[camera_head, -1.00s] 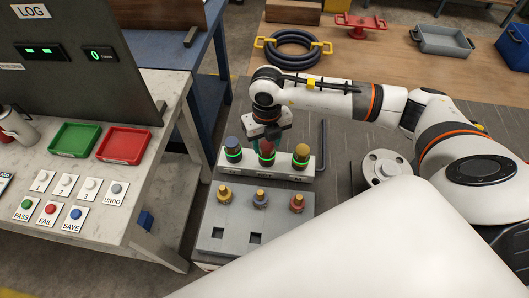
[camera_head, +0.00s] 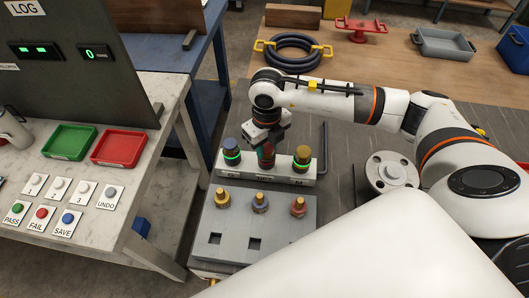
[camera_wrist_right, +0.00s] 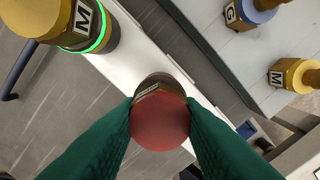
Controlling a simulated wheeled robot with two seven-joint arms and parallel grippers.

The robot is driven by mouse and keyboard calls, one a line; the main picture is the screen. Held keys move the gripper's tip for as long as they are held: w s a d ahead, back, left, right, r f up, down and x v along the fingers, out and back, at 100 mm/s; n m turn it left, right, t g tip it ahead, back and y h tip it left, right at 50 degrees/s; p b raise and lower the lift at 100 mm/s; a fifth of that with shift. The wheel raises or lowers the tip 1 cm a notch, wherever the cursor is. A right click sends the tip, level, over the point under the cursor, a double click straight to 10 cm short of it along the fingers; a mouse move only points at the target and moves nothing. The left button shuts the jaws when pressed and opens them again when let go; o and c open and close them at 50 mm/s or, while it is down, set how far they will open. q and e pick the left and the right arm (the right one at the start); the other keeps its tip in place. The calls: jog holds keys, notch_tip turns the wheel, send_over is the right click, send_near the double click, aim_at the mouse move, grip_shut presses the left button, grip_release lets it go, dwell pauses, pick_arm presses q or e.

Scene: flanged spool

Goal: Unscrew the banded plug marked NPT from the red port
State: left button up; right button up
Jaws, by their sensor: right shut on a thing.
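The white port block (camera_head: 292,182) holds three plugs in a row. The middle one is a red-topped plug (camera_wrist_right: 160,122) with a dark band and a small label that I cannot read. My right gripper (camera_head: 266,155) points down over the middle port, its green fingers (camera_wrist_right: 160,128) shut on either side of this plug. The plug stands at the block; I cannot tell how deep it sits, and the port beneath is hidden. A blue-topped plug (camera_head: 231,148) stands to its left and a yellow-topped plug marked M (camera_head: 302,155) to its right, both with lit green rings. My left gripper is out of view.
Green (camera_head: 70,142) and red (camera_head: 118,148) trays are on the left bench.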

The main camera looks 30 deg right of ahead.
jog(key=n+b, duration=0.1)
jog(key=n, duration=0.1)
jog(key=n+b, duration=0.2)
jog(key=n, duration=0.1)
jog(key=n+b, duration=0.1)
jog(key=n, duration=0.1)
jog(key=shift+f+b, duration=0.25)
jog(key=shift+b, duration=0.1)
jog(key=shift+r+n, duration=0.1)
jog(key=shift+n, duration=0.6)
jog(key=shift+r+n, duration=0.2)
jog(key=shift+n, duration=0.1)
jog(key=n+b, duration=0.2)
jog(key=n, duration=0.1)
jog(key=n+b, duration=0.6)
jog(key=shift+f+n, duration=0.25)
jog(key=shift+n, duration=0.05)
jog(key=shift+r+n+b, duration=0.15)
jog(key=shift+n+b, duration=0.35)
jog(key=shift+n, duration=0.5)
jog(key=shift+r, duration=0.15)
jog(key=o, duration=1.2)
jog(key=shift+c, duration=0.2)
